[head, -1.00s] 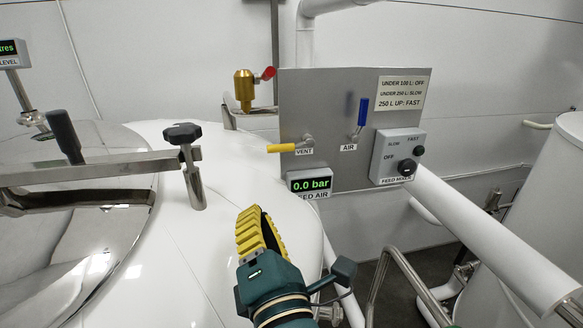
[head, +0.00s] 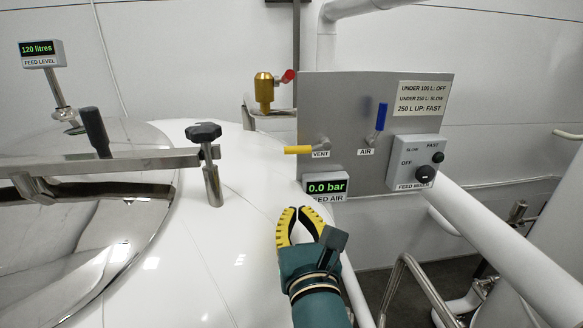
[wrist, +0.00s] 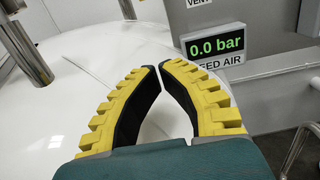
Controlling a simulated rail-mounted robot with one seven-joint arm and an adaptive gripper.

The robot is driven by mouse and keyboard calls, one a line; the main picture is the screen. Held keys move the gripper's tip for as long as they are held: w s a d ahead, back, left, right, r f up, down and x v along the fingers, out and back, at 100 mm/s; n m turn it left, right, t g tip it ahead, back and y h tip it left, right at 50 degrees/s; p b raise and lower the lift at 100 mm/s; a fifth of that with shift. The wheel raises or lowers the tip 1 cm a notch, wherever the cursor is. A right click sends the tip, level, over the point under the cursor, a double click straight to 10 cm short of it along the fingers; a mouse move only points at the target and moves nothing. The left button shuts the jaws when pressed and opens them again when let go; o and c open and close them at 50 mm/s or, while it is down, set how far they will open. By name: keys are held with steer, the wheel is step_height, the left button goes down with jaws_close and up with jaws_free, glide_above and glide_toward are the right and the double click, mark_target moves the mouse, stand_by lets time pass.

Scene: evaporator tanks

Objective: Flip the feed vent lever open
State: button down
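The feed vent lever (head: 298,150) has a yellow handle that lies level, pointing left from its pivot above the VENT label (head: 320,154) on the grey panel (head: 345,95). My gripper (head: 298,209), with yellow ribbed fingers, is below the lever and in front of the panel, over the white tank top. Its fingertips come together with nothing between them, also in the wrist view (wrist: 159,66). It does not touch the lever. The lever is out of the wrist view; only part of the VENT label shows at its top.
A blue AIR lever (head: 381,117) stands upright to the right. The FEED AIR display (head: 326,188) reads 0.0 bar; the FEED LEVEL display (head: 40,54) reads 120 litres. A brass valve (head: 264,91), a black-knobbed clamp (head: 204,132) and a mixer box (head: 415,163) are nearby.

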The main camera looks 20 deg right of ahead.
mark_target(292, 202)
steer(key=x, duration=0.8)
steer(key=shift+w+d+r, duration=0.1)
steer(key=shift+w, duration=0.3)
steer(key=r+p, duration=0.2)
steer(key=r, duration=0.1)
steer(key=shift+w, duration=0.35)
steer(key=shift+w+d+r+p, duration=0.15)
steer(key=shift+r+p, duration=0.15)
steer(key=shift+r, duration=0.15)
steer(key=shift+r+m, duration=0.1)
steer(key=shift+m, duration=0.6)
